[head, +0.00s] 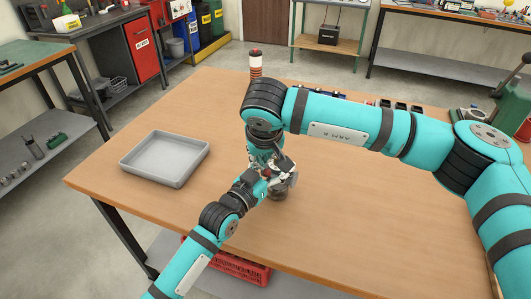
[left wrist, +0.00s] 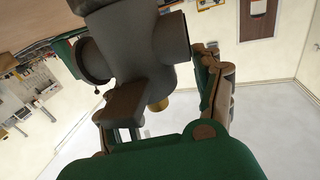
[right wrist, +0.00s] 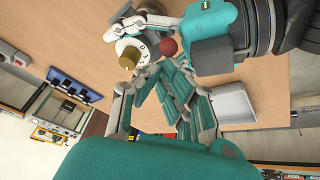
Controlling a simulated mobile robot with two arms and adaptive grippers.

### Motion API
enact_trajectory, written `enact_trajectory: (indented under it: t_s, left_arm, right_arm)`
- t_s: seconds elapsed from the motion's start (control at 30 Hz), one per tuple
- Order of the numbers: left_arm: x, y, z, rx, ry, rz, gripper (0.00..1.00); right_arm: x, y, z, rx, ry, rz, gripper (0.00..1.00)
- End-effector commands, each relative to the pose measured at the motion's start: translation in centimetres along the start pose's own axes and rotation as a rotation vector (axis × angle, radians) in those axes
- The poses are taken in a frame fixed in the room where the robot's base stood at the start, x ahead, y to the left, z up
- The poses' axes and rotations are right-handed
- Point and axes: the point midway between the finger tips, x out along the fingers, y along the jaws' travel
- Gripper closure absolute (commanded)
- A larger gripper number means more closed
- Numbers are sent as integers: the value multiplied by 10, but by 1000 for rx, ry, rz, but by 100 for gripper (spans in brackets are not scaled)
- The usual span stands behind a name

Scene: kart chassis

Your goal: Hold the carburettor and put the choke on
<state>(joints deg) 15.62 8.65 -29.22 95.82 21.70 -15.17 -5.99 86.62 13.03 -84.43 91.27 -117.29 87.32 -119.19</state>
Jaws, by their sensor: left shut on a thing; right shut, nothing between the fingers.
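The carburettor (left wrist: 135,45) is a dark grey metal body with wide round openings and a brass fitting below. My left gripper (left wrist: 150,70) is shut on it, above the bench in the head view, where the carburettor (head: 282,191) is partly covered by the arms. In the right wrist view a pale round part with a brass knob (right wrist: 128,60) shows beside a red ball (right wrist: 168,47); I cannot tell whether these belong to the choke. My right gripper (right wrist: 157,76) is shut and empty close to them. It also shows in the head view (head: 274,161).
A grey tray (head: 127,164) stands on the left of the wooden bench (head: 330,240) and looks empty. A red crate (head: 235,265) sits below. The bench front is clear.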

Motion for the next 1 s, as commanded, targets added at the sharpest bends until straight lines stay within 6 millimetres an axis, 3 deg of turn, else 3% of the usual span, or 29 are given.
enact_trajectory:
  t_s: [0.3, 1.0]
  left_arm:
    - [0, 0, -1, 0, 1, -1, 90]
    - [0, 0, -1, 0, 2, -1, 90]
  right_arm:
    - [-3, -3, 3, -27, 110, 70, 100]
    - [3, 1, -1, -27, 112, 72, 100]
